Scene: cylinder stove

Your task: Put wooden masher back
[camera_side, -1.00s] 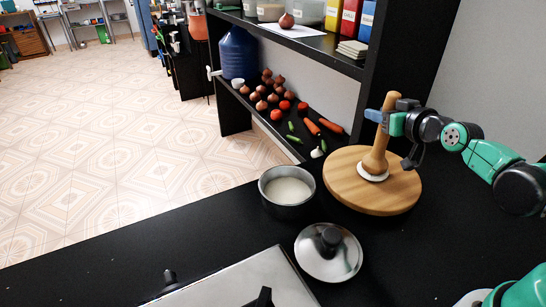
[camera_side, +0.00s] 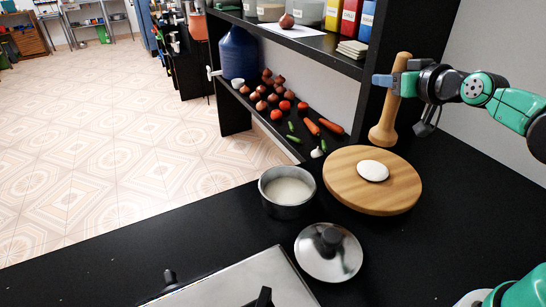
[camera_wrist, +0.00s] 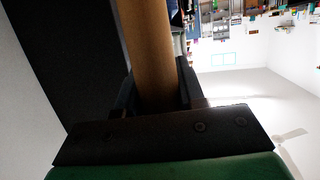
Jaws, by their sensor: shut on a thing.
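The wooden masher (camera_side: 390,110) is upright in the side view, its wide foot above and behind the round board. My gripper (camera_side: 397,84) is shut on its upper handle and holds it in the air. In the wrist view the masher's handle (camera_wrist: 148,50) runs between the fingers of my gripper (camera_wrist: 155,95). The round wooden board (camera_side: 345,188) lies on the black counter, with a flat white dough disc (camera_side: 373,171) on it. The masher's foot is clear of the dough.
A metal pot with white contents (camera_side: 287,190) stands left of the board. A metal lid (camera_side: 328,252) lies in front, near the stove (camera_side: 235,285). A black shelf (camera_side: 320,42) with vegetables on its lower level rises behind.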

